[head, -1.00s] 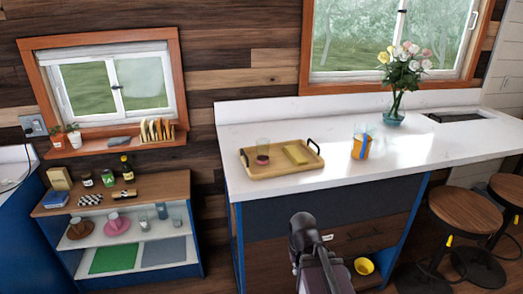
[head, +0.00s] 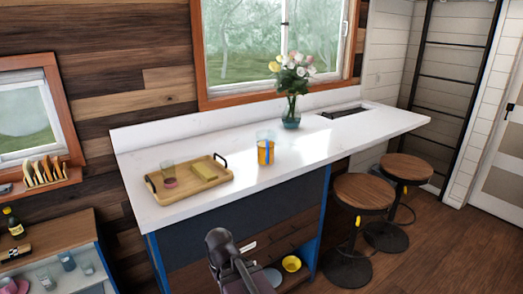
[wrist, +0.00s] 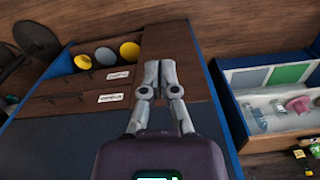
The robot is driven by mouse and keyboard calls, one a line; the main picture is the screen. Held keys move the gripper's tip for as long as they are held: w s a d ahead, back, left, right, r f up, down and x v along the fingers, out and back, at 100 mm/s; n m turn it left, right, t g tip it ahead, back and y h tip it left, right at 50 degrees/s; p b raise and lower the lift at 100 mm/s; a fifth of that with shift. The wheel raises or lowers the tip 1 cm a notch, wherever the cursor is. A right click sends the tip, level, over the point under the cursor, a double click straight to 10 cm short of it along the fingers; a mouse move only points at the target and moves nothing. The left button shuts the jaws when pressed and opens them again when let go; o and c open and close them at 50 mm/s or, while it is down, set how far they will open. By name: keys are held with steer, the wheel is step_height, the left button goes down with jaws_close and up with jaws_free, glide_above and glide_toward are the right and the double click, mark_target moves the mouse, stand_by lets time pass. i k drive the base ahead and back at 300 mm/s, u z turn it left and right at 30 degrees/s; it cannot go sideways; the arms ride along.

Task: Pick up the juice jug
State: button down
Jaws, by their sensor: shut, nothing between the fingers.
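The juice jug (head: 266,150) stands upright on the white counter in the head view. It has a clear upper part and an orange body with a blue stripe. It is right of the wooden tray and left of the flower vase. My gripper (wrist: 160,66) shows in the wrist view with its two grey fingers together and nothing between them. It is in front of the counter's drawers, apart from the jug. The jug is not in the wrist view. In the head view my dark arm rises at the bottom centre, below the counter top; the fingertips cannot be made out there.
The wooden tray (head: 159,196) holds a glass and a yellow block. A flower vase (head: 291,112) stands behind the jug. Two stools (head: 362,195) stand at the counter's right. A yellow bowl (head: 291,263) sits in the lower cabinet. The counter around the jug is clear.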

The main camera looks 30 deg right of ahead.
mark_target(266, 138)
steer(key=z, duration=1.4)
steer(key=i, duration=1.1)
steer(key=u, duration=0.65)
